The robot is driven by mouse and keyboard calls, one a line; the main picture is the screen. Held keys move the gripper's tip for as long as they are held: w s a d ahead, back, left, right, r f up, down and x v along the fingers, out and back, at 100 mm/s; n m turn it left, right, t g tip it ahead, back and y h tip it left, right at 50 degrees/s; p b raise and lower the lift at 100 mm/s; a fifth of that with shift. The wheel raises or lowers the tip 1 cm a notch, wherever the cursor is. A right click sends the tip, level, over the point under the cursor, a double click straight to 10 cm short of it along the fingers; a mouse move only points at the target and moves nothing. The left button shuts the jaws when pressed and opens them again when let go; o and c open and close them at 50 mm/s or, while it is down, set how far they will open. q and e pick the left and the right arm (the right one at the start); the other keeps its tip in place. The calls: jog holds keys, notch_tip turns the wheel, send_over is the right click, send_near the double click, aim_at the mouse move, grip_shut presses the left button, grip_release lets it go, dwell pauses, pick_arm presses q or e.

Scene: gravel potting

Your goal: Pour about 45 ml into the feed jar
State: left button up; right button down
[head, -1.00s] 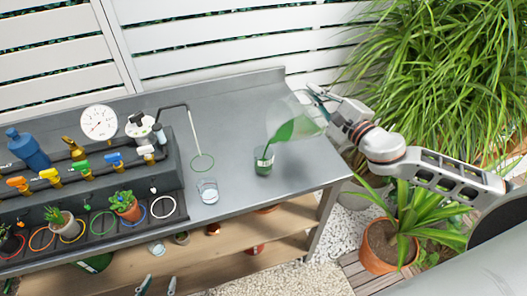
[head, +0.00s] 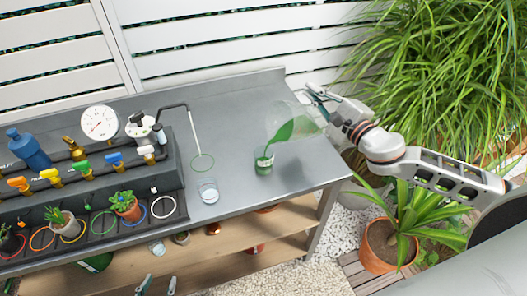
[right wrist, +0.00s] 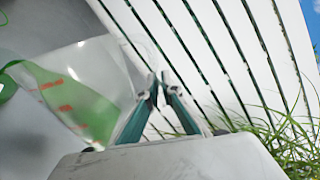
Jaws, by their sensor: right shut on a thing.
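My right gripper (head: 318,95) is shut on a clear beaker (head: 289,112) with green liquid in it. The beaker is tipped to the left, its lip above a small glass jar (head: 264,165), likely the feed jar. Green liquid reaches the lip, and a thin green stream seems to run into the jar. The jar holds green liquid; its exact level is too small to read. In the right wrist view the beaker (right wrist: 95,75) shows red marks, with the green lying along its lower side. My left gripper (head: 158,286) is open and empty at the bottom edge.
A clear glass (head: 208,190) stands left of the jar on the grey metal bench (head: 240,115). A dark rack (head: 95,180) with valves, a gauge (head: 99,122), a blue bottle (head: 29,150) and small plants fills the bench's left. A potted plant (head: 380,250) stands below my right arm.

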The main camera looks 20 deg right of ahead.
jog(key=shift+r, duration=0.1)
jog(key=d+f+m+b, duration=0.1)
jog(key=f+b, duration=0.1)
jog(key=d+f+m+b, duration=0.1)
jog(key=f+m+b, duration=0.1)
jog(key=f, duration=0.1)
jog(key=d+f+m+b, duration=0.1)
jog(key=f+b, duration=0.1)
jog(key=shift+w+d+f, duration=0.3)
jog(key=shift+w+f, duration=0.1)
pick_arm(q)
notch_tip(320, 180, down, 9)
jog(key=b, duration=0.2)
jog(key=shift+s+a+r, duration=0.15)
jog(key=shift+s, duration=0.25)
pick_arm(e)
jog(key=d+m, duration=0.1)
jog(key=d+f+m, duration=0.1)
jog(key=m, duration=0.1)
jog(key=w+d+f+m, duration=0.1)
jog(key=shift+d+m, duration=0.35)
jog(key=shift+m, duration=0.05)
